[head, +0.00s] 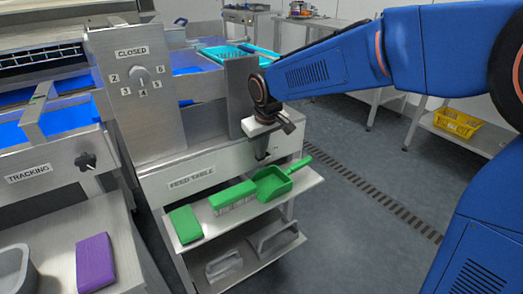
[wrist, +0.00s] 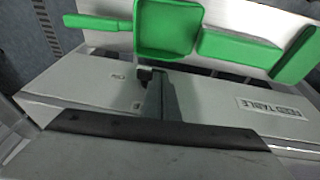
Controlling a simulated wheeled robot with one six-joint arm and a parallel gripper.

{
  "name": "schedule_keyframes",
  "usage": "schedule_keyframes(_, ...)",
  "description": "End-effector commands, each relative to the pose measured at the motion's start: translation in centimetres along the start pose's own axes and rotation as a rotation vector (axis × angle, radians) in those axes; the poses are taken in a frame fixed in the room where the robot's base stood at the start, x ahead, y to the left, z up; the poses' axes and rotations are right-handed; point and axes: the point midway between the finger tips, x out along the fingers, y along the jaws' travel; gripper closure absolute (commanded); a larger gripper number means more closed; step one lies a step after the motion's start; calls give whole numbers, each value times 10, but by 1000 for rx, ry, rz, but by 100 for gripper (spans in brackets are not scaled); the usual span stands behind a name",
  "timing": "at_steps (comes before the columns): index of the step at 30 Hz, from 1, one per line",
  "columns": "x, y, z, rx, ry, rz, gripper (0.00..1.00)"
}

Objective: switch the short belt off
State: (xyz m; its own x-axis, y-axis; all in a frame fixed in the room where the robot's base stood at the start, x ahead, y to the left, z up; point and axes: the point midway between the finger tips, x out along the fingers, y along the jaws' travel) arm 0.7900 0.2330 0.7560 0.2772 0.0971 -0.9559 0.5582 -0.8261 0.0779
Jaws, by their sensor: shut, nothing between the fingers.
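The steel front panel of the feed table (head: 151,183) bears a "FEED TABLE" label, which shows upside down in the wrist view (wrist: 271,107). My gripper (head: 264,154) is shut and empty, pointing down close to the right part of this panel. In the wrist view my gripper (wrist: 155,82) stands in front of the panel, beside two small marks that look like a 0 and a 1. A small dark piece shows at its tip. I cannot tell whether that is a switch or the fingertips, or whether they touch. The short belt's switch is otherwise hidden.
Below the panel, a shelf (head: 240,222) holds a green pad (head: 186,225), a green brush (head: 232,197) and a green dustpan (head: 275,184). A numbered dial (head: 140,76) under a "CLOSED" label and a "TRACKING" knob (head: 86,161) sit left.

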Motion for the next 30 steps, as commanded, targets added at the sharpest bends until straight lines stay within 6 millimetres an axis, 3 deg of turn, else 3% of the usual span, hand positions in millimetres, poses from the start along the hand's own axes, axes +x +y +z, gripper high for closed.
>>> schedule_keyframes(20, 3, -8, 1, -46, -1, 141, 100)
schedule_keyframes(30, 9, -19, 3, -116, 0, 365, 100)
